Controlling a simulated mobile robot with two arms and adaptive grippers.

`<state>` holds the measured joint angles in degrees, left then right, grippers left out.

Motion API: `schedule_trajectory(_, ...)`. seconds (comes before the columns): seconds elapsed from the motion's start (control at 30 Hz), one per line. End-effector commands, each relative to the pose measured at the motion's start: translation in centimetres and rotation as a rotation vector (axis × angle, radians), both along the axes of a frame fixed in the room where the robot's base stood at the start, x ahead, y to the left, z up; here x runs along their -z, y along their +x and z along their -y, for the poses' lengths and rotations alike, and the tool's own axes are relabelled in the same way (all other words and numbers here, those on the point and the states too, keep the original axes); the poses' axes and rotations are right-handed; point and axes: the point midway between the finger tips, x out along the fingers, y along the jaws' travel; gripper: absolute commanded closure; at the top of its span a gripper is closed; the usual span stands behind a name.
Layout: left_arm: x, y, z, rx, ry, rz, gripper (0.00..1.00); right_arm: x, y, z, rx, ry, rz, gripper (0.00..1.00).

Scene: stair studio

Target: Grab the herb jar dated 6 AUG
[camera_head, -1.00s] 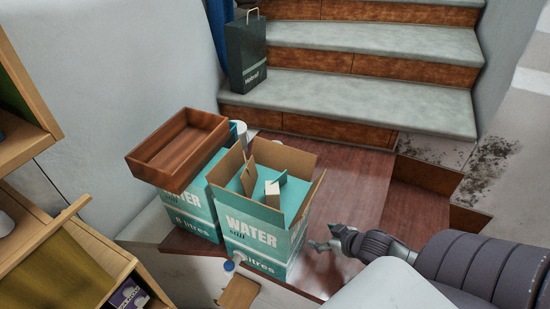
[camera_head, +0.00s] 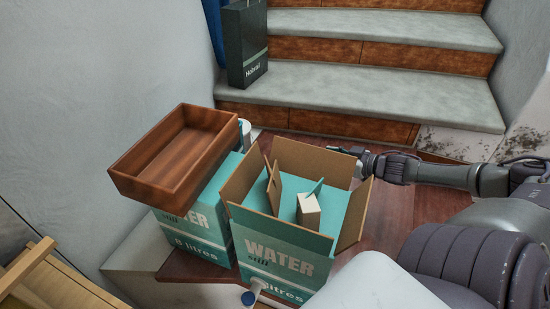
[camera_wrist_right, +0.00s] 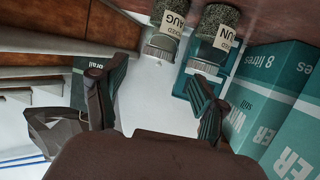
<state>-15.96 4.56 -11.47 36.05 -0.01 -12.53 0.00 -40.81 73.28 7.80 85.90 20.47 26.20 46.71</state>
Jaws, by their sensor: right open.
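In the right wrist view, a herb jar (camera_wrist_right: 172,24) with dark green grainy contents and a metallic lid has a cream label reading AUG; its day number cannot be read. A similar jar (camera_wrist_right: 218,28) beside it has a label ending in UN. My right gripper (camera_wrist_right: 160,78) is open and empty, its fingers spread, with the AUG jar ahead between them and apart from them. In the head view my right gripper (camera_head: 345,151) is just behind the open water box's right side. The jars cannot be made out there. My left gripper is out of view.
An open water box (camera_head: 285,245) with upright flaps stands at the landing's front. A wooden tray (camera_head: 180,150) rests on another water box (camera_head: 195,232) beside it. A dark paper bag (camera_head: 246,45) stands on the stairs (camera_head: 380,88).

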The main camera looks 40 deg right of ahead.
Motion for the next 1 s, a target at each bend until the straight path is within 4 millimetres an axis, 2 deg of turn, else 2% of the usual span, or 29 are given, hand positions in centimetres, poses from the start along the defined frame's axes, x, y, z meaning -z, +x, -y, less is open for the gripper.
schedule_trajectory(0.17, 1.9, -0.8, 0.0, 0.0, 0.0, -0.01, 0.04, 0.5, 1.3, 0.0, -0.014, 0.006, 0.016, 0.28)
schedule_trajectory(0.33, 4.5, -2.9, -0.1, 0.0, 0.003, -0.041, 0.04, 1.3, 3.8, -0.8, -0.015, 0.005, 0.019, 0.28)
schedule_trajectory(0.47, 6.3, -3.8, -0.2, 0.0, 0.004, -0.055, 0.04, 1.9, 5.4, -1.3, -0.015, 0.005, 0.018, 0.28)
schedule_trajectory(0.73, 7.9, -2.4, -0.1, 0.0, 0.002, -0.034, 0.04, 2.3, 7.6, -1.9, -0.012, 0.005, 0.015, 0.28)
schedule_trajectory(0.87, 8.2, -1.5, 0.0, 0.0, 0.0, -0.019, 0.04, 2.3, 8.1, -2.0, -0.012, 0.005, 0.013, 0.28)
schedule_trajectory(1.0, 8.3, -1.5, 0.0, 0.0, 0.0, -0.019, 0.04, 2.4, 8.3, -2.1, -0.011, 0.004, 0.012, 0.28)
